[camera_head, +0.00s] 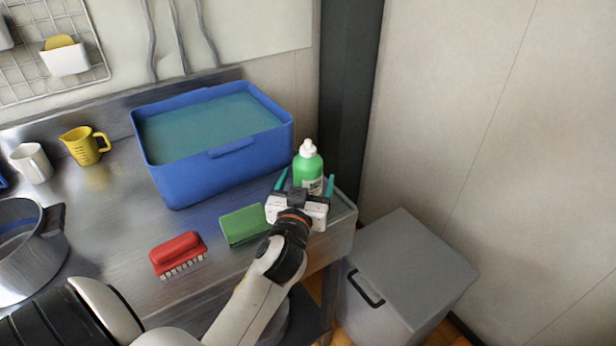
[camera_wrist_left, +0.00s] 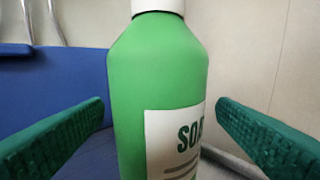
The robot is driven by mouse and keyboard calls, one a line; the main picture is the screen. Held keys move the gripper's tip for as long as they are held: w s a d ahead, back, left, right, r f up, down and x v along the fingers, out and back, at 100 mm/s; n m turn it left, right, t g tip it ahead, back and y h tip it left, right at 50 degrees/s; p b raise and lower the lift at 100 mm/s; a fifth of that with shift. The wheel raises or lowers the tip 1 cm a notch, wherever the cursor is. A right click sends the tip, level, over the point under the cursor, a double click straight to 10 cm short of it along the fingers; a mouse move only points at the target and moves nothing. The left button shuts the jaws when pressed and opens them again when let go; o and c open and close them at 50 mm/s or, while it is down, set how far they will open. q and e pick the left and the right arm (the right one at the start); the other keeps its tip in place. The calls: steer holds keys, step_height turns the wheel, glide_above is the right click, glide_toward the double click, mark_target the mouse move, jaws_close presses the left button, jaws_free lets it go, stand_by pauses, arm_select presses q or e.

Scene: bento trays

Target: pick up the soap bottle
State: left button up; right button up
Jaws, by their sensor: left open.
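The soap bottle (camera_head: 308,165) is green with a white cap and a white label, and stands upright near the right end of the steel counter. My left gripper (camera_head: 305,184) is open in front of it, with a teal finger on each side of the bottle. In the left wrist view the bottle (camera_wrist_left: 158,85) fills the middle, between the two fingers (camera_wrist_left: 160,125). Gaps show between the bottle and both fingers there. The bottle's base is hidden behind the gripper in the head view. My right gripper is not in view.
A blue tub (camera_head: 222,171) of water stands left of the bottle. A green sponge (camera_head: 243,225) and a red brush (camera_head: 177,252) lie on the counter (camera_head: 120,215). The counter's right edge is close to the bottle. A grey bin (camera_head: 415,270) stands beyond it, lower down.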

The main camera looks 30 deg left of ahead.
arm_select(q)
steer(key=x, duration=0.4)
steer(key=shift+a, duration=0.1)
steer(key=shift+s, duration=0.1)
